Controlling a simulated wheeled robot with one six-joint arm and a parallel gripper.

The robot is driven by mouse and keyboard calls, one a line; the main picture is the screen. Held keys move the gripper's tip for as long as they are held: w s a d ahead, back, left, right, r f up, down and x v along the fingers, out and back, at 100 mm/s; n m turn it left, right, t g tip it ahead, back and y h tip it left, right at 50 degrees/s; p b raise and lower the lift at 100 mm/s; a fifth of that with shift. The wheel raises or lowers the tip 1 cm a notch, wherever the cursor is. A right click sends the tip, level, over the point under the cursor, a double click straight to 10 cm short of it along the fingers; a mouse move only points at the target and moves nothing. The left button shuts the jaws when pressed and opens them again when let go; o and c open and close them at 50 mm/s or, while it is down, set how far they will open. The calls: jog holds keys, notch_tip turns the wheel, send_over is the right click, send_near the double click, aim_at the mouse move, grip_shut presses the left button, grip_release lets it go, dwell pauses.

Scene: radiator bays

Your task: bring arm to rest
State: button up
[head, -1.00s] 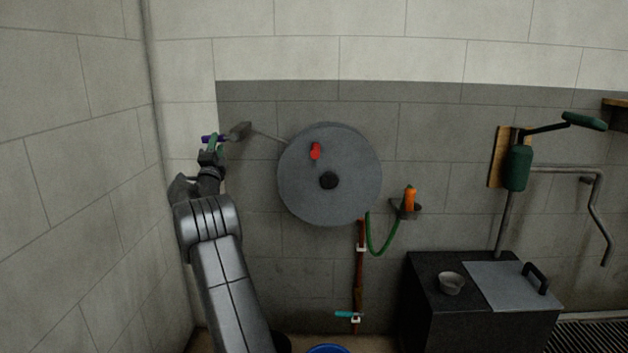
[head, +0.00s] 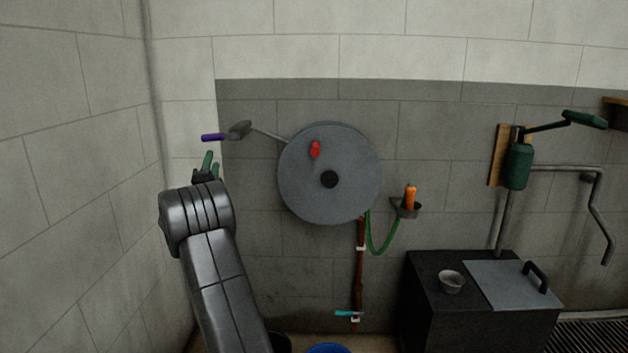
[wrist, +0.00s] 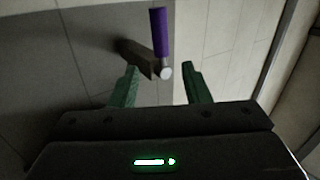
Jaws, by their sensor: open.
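My gripper (head: 210,166) is in the left part of the head view, raised in front of the tiled wall, with its green fingers pointing up. In the wrist view my gripper (wrist: 157,85) shows two green fingers standing apart with nothing between them. A purple handle (head: 213,137) on a grey block at the end of a thin rod is just above and apart from the fingers. In the wrist view the purple handle (wrist: 159,32) lies beyond the fingertips. My forearm hides part of the wrist.
A grey wall disc (head: 330,205) with a red knob (head: 315,149) is to the right. An orange-handled item (head: 410,196) sits in a wall holder. A dark cabinet (head: 428,290) bears a bowl (head: 451,282). A side wall (head: 75,180) stands close on the left.

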aim_at(219, 140)
jog(key=p+x, duration=0.1)
jog(key=x, duration=1)
jog(key=shift+w+r, duration=0.1)
jog(key=shift+w, duration=0.05)
jog(key=shift+f+n+y, duration=0.3)
jog(key=shift+n+y, duration=0.1)
jog(key=shift+n, duration=0.2)
jog(key=shift+f+n+g+y+b, duration=0.2)
jog(key=shift+n+g+y+b, duration=0.15)
jog(key=shift+n+y, duration=0.95)
